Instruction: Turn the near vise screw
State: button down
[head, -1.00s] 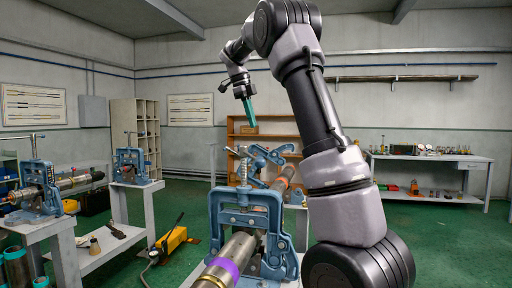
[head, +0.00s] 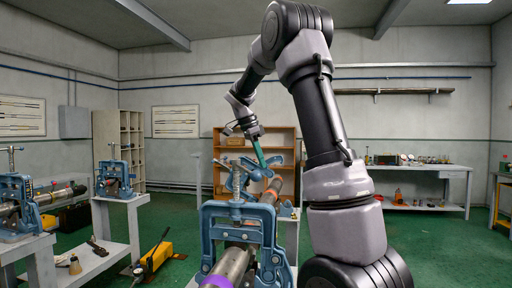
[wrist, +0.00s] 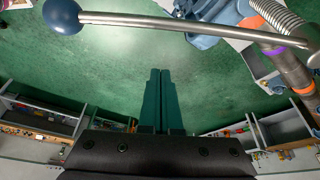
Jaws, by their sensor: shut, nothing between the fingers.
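The near vise (head: 207,238) is a blue frame at the bottom centre of the head view, around a metal pipe (head: 236,262) with a purple band. Its threaded screw (head: 237,183) stands upright above the frame. In the wrist view the screw (wrist: 282,17) is at the upper right, and a long bar handle (wrist: 180,24) runs left from it to a blue ball end (wrist: 62,15). My gripper (head: 263,166) has green fingers, shut and empty, pointing down near the screw top. In the wrist view my fingertips (wrist: 160,72) appear below the bar, apart from it.
Another blue vise part (head: 262,165) stands behind along the pipe. Two more vises, left (head: 20,208) and back left (head: 115,178), sit on grey stands. A yellow pump (head: 156,256) lies on the green floor.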

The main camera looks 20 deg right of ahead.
jog(key=shift+w+a+f, duration=0.1)
jog(key=shift+a+f, duration=0.15)
jog(key=shift+a, duration=0.7)
jog(key=shift+w+a+f, duration=0.1)
jog(key=shift+a+f, duration=0.15)
jog(key=shift+a, duration=0.7)
jog(key=shift+a, duration=0.1)
jog(key=w+a+m+g+y, duration=0.1)
jog(key=w+a+m, duration=0.2)
jog(key=a+m, duration=0.2)
jog(key=w+a+m+g, duration=0.2)
jog(key=w+a+m, duration=0.2)
jog(key=a, duration=0.5)
jog(key=shift+w+m+y, duration=0.15)
jog(key=shift+m+y, duration=0.25)
jog(key=shift+m, duration=0.4)
